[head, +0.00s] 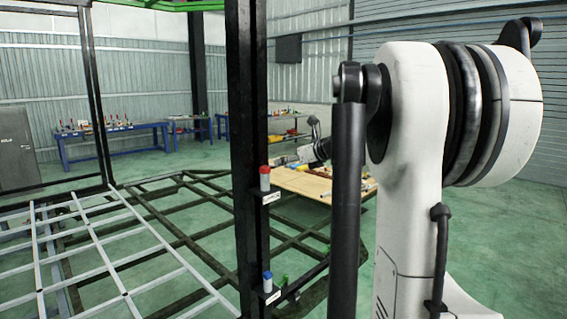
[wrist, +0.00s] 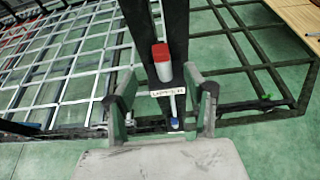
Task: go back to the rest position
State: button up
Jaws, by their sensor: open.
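My gripper (wrist: 160,100) is open and empty in the wrist view, with its two dark fingers spread apart. Between and beyond them in the picture stands an upright white cylinder with a red cap (wrist: 162,64), on a labelled bracket (wrist: 168,92) of the black post. Neither finger visibly touches it; the exact gap is hard to tell. The red-capped cylinder also shows in the head view (head: 265,180). A blue-capped cylinder (head: 267,282) sits on a lower bracket and shows in the wrist view (wrist: 175,123). I cannot clearly make out my gripper in the head view.
The black post (head: 247,120) stands upright at the chassis. The chassis frame (head: 100,250), with light bars, spreads left. A wooden-topped table (head: 300,183) with parts on it stands behind the post. Blue workbenches (head: 112,133) stand at the far wall. Green floor lies open between them.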

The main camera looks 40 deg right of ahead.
dwell(0.5)
jog(key=s+a+f+n+g+b, duration=0.1)
jog(key=s+a+f+n, duration=0.2)
jog(key=a+n, duration=0.55)
jog(key=s+a+f+n+g+y+b, duration=0.1)
jog(key=s+a+f+n+g+b, duration=0.15)
jog(key=a, duration=1.05)
jog(key=s+a+f+n+g, duration=0.1)
jog(key=s+a+f+n, duration=0.25)
jog(key=a+n, duration=0.45)
jog(key=s+a+f+n+g+h+b, duration=0.1)
jog(key=s+a+f+n+b, duration=0.3)
jog(key=s+a+f+n, duration=1.2)
jog(key=s+a+g, duration=0.1)
jog(key=s, duration=0.2)
jog(key=shift+a+f+n, duration=0.15)
jog(key=shift+f+n, duration=0.25)
